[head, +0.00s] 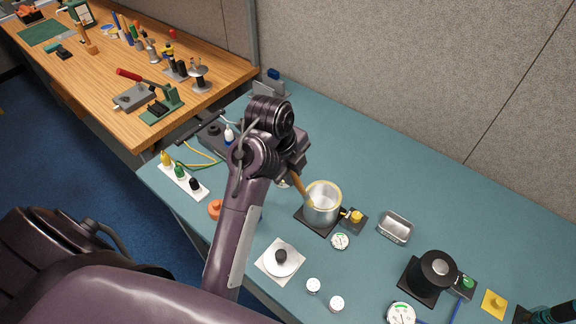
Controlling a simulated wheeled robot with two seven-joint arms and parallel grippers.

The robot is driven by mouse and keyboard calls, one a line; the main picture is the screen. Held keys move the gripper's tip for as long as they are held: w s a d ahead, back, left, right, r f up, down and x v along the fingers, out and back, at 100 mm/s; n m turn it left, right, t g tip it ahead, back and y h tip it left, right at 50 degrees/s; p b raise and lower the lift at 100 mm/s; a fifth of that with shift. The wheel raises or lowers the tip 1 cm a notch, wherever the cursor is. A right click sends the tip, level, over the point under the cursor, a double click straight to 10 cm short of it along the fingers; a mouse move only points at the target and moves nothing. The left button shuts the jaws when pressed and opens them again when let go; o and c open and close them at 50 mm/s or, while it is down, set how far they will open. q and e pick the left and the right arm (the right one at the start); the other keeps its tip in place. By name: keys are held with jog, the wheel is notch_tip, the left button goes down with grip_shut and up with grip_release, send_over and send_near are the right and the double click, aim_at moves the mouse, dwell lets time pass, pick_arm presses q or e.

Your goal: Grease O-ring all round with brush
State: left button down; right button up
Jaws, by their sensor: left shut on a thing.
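My left gripper (294,160) is above the bench, just up and left of a silver cylinder (322,210). It is shut on a brush with a wooden handle (299,186), which slants down to the cylinder's left rim. The brush's tip is too small to make out, so I cannot tell whether it touches. A pale yellow ring (335,188) runs round the cylinder's top; it looks like the O-ring, but I cannot tell how much grease is on it. The cylinder stands upright on a dark square base. My right gripper is not in view.
A yellow knob (355,216) and a dial gauge (340,241) sit close to the cylinder. A metal tray (395,227) is to its right, and a black drum (437,272) farther right. A white plate with a black knob (281,258) lies in front. The teal bench behind is clear.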

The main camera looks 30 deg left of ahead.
pick_arm(q)
jog(key=w+d, duration=0.5)
jog(key=w, duration=0.2)
jog(key=shift+w+d, duration=0.15)
jog(key=shift+d, duration=0.05)
dwell(1.9)
dwell(0.5)
